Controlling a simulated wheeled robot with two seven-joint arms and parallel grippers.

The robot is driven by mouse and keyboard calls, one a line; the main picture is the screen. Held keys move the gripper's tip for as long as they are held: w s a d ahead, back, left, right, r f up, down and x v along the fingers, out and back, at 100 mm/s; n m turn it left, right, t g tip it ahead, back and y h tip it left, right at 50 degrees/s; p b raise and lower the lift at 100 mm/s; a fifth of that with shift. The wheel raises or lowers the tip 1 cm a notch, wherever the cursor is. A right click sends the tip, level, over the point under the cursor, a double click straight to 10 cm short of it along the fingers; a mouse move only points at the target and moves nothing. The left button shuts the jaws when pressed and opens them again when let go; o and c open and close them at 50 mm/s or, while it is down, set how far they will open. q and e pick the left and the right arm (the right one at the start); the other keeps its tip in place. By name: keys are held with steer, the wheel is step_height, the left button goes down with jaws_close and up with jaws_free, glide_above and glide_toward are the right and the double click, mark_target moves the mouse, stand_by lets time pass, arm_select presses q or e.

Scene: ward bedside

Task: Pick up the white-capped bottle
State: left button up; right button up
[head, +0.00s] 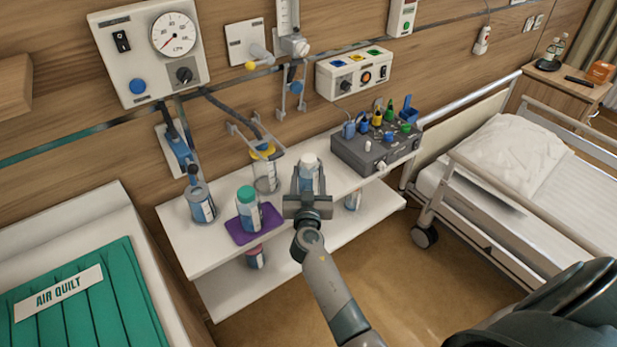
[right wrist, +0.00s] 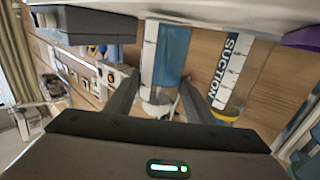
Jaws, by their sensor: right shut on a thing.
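The white-capped bottle (head: 309,172) is at the white shelf's top board, right of the teal-capped bottle (head: 248,207). My right gripper (head: 307,198) is in front of it and hides its lower part in the head view. In the right wrist view the bottle (right wrist: 170,57), with blue and white sides, lies between the two fingers of my right gripper (right wrist: 157,98), which is shut on it. I cannot tell whether its base touches the board. My left gripper is not in view.
The teal-capped bottle stands on a purple mat (head: 268,217). A grey box with coloured plugs (head: 375,150) sits at the shelf's right end. A bed (head: 500,185) is at the right.

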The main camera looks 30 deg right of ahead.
mark_target(311, 166)
steer(key=shift+r, duration=0.5)
steer(key=r, duration=0.3)
steer(key=shift+s+d, duration=0.2)
steer(key=shift+d, duration=0.1)
steer(key=s+d+r, duration=0.6)
steer(key=d, duration=0.3)
steer(key=shift+s+r+b, duration=0.15)
steer(key=shift+r+b, duration=0.05)
steer(key=shift+b, duration=0.15)
steer(key=shift+a, duration=0.1)
